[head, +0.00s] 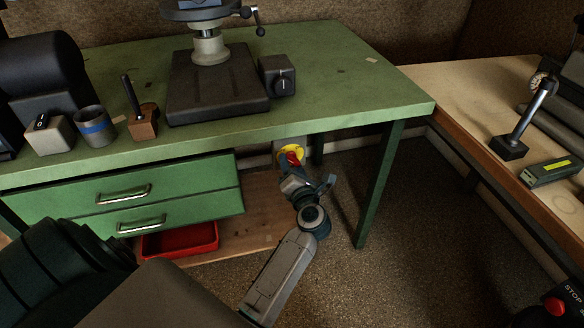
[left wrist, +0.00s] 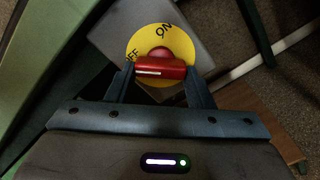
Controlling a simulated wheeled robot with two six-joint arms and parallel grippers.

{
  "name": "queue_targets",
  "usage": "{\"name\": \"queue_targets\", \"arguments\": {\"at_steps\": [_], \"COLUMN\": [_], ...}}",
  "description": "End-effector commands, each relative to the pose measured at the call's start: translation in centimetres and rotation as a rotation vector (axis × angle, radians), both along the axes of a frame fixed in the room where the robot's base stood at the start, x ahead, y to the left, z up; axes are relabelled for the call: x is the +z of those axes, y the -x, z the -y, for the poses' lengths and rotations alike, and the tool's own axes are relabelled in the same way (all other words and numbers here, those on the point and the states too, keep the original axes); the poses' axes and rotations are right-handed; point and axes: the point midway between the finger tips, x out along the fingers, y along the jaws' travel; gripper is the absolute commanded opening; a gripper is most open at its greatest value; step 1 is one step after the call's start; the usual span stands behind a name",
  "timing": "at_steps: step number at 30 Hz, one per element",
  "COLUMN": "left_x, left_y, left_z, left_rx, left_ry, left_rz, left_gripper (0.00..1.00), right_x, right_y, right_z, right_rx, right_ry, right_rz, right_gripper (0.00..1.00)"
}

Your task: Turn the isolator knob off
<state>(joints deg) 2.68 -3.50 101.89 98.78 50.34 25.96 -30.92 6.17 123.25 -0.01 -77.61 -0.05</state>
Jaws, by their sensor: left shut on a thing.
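The isolator knob is a red bar with a white line on its left part (left wrist: 160,70). It sits on a round yellow plate (left wrist: 160,41) lettered ON at the upper right and OFF at the left, partly hidden. In the left wrist view the bar lies level, its white line on the OFF side. The yellow plate also shows in the head view (head: 286,151), below the green bench. My left gripper (head: 293,163) is shut on the knob, one finger at each end of the bar in the left wrist view (left wrist: 161,76). My right gripper is not in view.
The green bench (head: 340,92) overhangs my left gripper, with its leg (head: 378,180) to the right. Open floor lies between the bench and the wooden side bench (head: 450,90).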

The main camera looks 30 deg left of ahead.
Motion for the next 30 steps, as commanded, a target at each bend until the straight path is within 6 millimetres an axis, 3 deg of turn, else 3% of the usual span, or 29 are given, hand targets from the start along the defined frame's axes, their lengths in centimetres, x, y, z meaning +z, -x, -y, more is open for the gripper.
{"name": "queue_targets", "arguments": {"at_steps": [15, 16, 18, 30], "left_x": [-0.14, -0.13, -0.11, -0.09], "left_y": [0.02, 0.02, 0.02, -0.11], "left_z": [0.04, 0.04, 0.04, 0.33], "left_rx": [0.0, 0.0, 0.0, 0.0], "left_ry": [0.013, 0.013, 0.013, 0.013], "left_rz": [0.011, 0.011, 0.011, 0.01], "left_gripper": [0.24, 0.53, 0.67, 0.69], "right_x": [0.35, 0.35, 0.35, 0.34], "right_y": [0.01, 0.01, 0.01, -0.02], "right_z": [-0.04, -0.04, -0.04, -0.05], "right_rx": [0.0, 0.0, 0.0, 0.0], "right_ry": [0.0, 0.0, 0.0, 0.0], "right_rz": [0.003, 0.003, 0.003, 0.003], "right_gripper": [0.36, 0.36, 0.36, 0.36]}}
